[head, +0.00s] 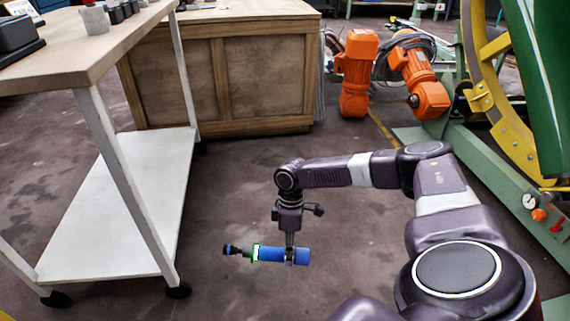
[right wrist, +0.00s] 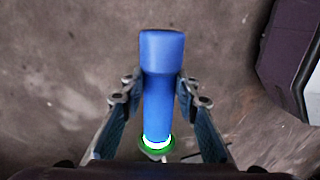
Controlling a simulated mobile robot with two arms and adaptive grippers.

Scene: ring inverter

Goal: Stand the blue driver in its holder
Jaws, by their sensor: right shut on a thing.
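The blue driver (head: 271,254) lies level in the air in the head view, with its dark tip to the left and a green and white ring near that end. My right gripper (head: 290,256) is shut on its blue body, above the floor and to the right of the cart. In the right wrist view the driver (right wrist: 162,85) sits between the two fingers of the gripper (right wrist: 160,105), its blue end toward the top. A holder on the cart top cannot be made out for certain. My left gripper is not in view.
A cart with a wooden top (head: 75,48) and a white lower shelf (head: 125,205) stands at the left. A grey cup (head: 95,20) and dark blocks (head: 122,10) are on its top. A wooden cabinet (head: 225,75) is behind. Orange machines (head: 358,75) and a green frame are at the right.

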